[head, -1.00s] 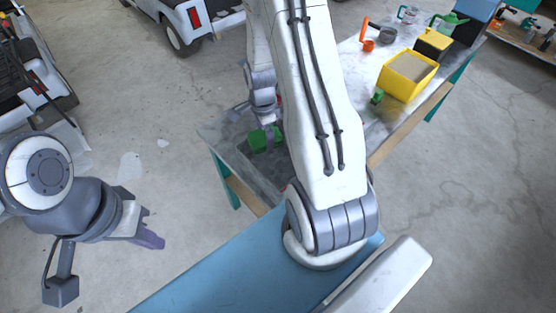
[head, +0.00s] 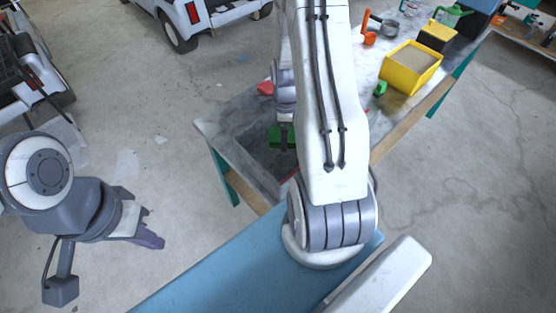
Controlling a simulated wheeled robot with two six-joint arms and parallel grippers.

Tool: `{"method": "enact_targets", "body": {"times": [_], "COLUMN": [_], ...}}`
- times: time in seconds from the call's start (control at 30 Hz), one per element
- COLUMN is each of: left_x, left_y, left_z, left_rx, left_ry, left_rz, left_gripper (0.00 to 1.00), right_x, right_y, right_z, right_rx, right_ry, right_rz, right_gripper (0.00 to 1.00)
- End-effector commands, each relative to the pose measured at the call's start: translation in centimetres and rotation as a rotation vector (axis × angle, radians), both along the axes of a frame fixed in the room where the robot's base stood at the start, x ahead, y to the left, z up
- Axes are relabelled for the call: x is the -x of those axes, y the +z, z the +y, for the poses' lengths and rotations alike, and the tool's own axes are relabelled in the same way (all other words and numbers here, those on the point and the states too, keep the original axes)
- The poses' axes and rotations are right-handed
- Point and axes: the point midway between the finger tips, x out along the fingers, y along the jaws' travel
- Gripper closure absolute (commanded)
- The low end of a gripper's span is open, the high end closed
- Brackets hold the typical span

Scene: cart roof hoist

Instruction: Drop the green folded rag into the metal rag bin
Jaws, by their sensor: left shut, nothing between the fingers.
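The green folded rag (head: 274,138) is over the dark patch at the near-left part of the workbench, partly hidden by my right arm. My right gripper (head: 286,147) is at the rag with its fingers around it and appears to hold it; its height above the bench is hard to judge. My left gripper (head: 153,238) is shut and empty over the floor at the lower left, well away from the rag. I cannot make out a metal rag bin in the head view.
The workbench (head: 228,122) carries a red object (head: 266,88), a yellow bin (head: 410,70), a small green block (head: 380,89), an orange item (head: 369,39) and a grey pan (head: 389,28). White carts stand at the back left.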

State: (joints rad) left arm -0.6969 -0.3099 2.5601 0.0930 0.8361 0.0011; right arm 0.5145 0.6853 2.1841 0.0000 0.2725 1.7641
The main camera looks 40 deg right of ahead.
Motion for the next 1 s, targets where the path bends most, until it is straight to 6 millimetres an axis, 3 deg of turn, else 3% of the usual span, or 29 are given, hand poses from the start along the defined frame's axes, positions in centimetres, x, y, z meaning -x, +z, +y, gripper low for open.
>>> {"method": "enact_targets", "body": {"times": [0.2, 0.23, 0.27, 0.53, 0.67, 1.0], "left_x": [0.0, 0.0, 0.0, 0.0, 0.0, 0.0], "left_y": [0.0, 0.0, 0.0, 0.0, -0.2, -1.0], "left_z": [0.0, 0.0, 0.0, 0.0, 0.0, 0.0], "left_rx": [0.000, 0.000, 0.000, 0.000, 0.000, 0.000], "left_ry": [0.000, 0.000, 0.000, 0.000, 0.000, -0.001], "left_rz": [0.000, 0.000, 0.000, 0.000, 0.000, 0.000], "left_gripper": [1.00, 1.00, 1.00, 1.00, 1.00, 1.00], "right_x": [0.0, 0.0, 0.0, 0.0, -0.1, -0.2], "right_y": [0.0, 0.0, 0.0, 0.1, 1.1, 7.4], "right_z": [0.0, 0.0, 0.0, 0.0, 0.0, -0.1], "right_rx": [0.001, 0.001, 0.001, 0.001, 0.001, 0.004], "right_ry": [0.001, 0.001, 0.001, 0.001, 0.001, 0.001], "right_rz": [-0.001, -0.001, -0.001, -0.001, -0.003, -0.007], "right_gripper": [0.77, 0.12, 0.01, 0.00, 0.00, 0.00]}}
